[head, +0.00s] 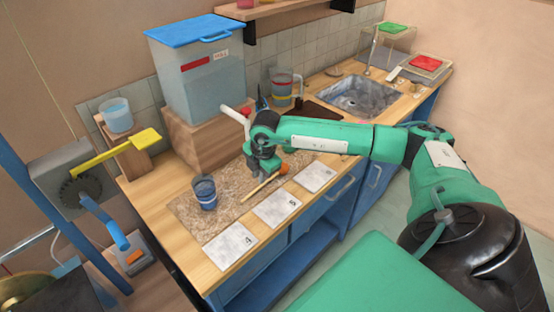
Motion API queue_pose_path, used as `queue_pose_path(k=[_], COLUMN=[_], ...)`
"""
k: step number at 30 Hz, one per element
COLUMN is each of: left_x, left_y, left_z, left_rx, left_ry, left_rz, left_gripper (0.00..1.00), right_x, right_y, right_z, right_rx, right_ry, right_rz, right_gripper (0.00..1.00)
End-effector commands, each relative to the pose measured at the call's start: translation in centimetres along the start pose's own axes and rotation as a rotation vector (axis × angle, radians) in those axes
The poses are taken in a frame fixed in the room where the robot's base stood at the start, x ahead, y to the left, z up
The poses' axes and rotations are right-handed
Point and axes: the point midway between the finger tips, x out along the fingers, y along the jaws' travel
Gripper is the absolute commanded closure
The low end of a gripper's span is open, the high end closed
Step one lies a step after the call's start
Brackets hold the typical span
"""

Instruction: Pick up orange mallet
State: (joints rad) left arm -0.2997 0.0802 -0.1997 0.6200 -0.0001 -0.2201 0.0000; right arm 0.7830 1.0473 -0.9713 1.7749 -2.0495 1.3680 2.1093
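The orange mallet lies on the brown speckled mat (225,208) on the wooden counter. Its pale wooden stick (258,187) slants down to the left from a small orange head (284,168). My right gripper (266,176) points down right above the mallet, near where the stick meets the head. The fingers are small and dark here, and I cannot tell whether they are open, shut or touching the stick. My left gripper is not in view.
A blue cup (204,192) stands on the mat, left of the mallet. White numbered cards (277,208) line the counter's front edge. A large blue-lidded bin (200,80) stands on a wooden block behind. A sink (358,95) is at the back right.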

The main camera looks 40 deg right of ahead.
Motion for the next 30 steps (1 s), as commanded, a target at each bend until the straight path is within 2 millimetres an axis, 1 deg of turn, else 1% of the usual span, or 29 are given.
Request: queue_pose_path(k=[2, 5, 8, 12, 16, 19, 25, 27, 30], left_x=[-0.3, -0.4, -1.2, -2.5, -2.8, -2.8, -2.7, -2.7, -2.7], left_y=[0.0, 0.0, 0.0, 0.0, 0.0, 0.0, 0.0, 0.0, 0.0], left_z=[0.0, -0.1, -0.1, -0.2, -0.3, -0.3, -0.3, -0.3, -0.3], left_rx=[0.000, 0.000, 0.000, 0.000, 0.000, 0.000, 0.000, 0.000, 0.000], left_ry=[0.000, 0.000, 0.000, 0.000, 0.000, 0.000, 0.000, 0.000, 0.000], left_rz=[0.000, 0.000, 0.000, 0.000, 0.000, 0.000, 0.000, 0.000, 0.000], left_gripper=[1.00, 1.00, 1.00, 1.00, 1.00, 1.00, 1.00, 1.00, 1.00], right_x=[0.7, 1.2, 2.0, 3.9, 5.7, 6.3, 6.4, 6.4, 6.4], right_y=[0.0, -0.1, 0.0, -0.1, -0.1, -0.1, -0.1, -0.1, -0.1], right_z=[0.0, 0.0, 0.1, 0.2, 0.2, 0.2, 0.2, 0.2, 0.2], right_rx=[0.001, -0.001, -0.001, 0.000, 0.000, -0.001, -0.001, -0.001, -0.001], right_ry=[0.000, 0.000, 0.000, 0.001, 0.001, 0.001, 0.001, 0.001, 0.001], right_rz=[-0.002, -0.001, -0.002, -0.002, -0.001, 0.000, 0.000, 0.000, 0.000], right_gripper=[0.85, 0.85, 0.85, 0.85, 0.85, 0.85, 0.85, 0.99, 1.00])
